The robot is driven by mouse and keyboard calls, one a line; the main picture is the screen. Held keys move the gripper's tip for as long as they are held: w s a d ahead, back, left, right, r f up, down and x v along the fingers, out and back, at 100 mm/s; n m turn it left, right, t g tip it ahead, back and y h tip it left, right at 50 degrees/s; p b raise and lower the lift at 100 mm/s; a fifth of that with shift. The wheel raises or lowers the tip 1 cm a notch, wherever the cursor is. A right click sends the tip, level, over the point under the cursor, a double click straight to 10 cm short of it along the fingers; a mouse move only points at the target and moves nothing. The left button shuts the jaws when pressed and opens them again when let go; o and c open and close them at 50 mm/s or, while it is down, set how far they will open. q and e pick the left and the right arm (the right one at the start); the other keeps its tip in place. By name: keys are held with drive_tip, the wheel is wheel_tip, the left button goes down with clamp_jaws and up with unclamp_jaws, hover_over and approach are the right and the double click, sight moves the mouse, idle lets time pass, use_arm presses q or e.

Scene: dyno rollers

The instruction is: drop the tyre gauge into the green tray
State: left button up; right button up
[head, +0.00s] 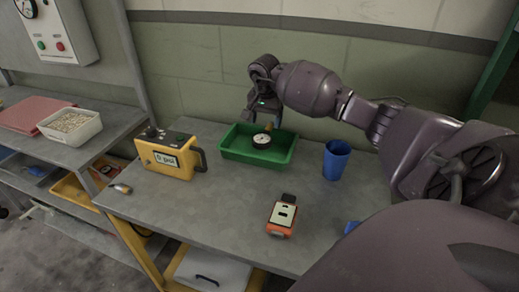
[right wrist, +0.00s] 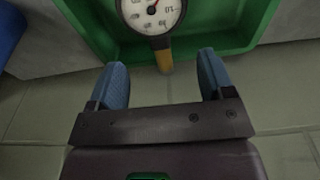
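The tyre gauge (head: 262,139) has a round white dial and a brass stem. In the head view it shows within the outline of the green tray (head: 231,155); I cannot tell whether it rests on the tray floor. My right gripper (head: 264,118) is just above the tray. In the right wrist view the blue fingers of my right gripper (right wrist: 163,75) are spread apart. The gauge (right wrist: 152,12) lies beyond them with its stem pointing toward the gap, and neither finger touches it. My left gripper is not in view.
A yellow instrument box (head: 168,158) stands left of the tray. A blue cup (head: 336,160) stands to its right. An orange device (head: 282,217) lies nearer the front of the grey table (head: 215,208). A white bin (head: 70,126) is on the left bench.

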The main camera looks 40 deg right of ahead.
drive_tip(key=shift+o, duration=1.3)
drive_tip(key=shift+r, duration=0.1)
wheel_tip(320, 180, up, 10)
drive_tip(key=a, duration=0.1)
drive_tip(key=shift+s+r, duration=0.25)
drive_tip(key=shift+s, duration=0.05)
drive_tip(key=shift+a, duration=0.1)
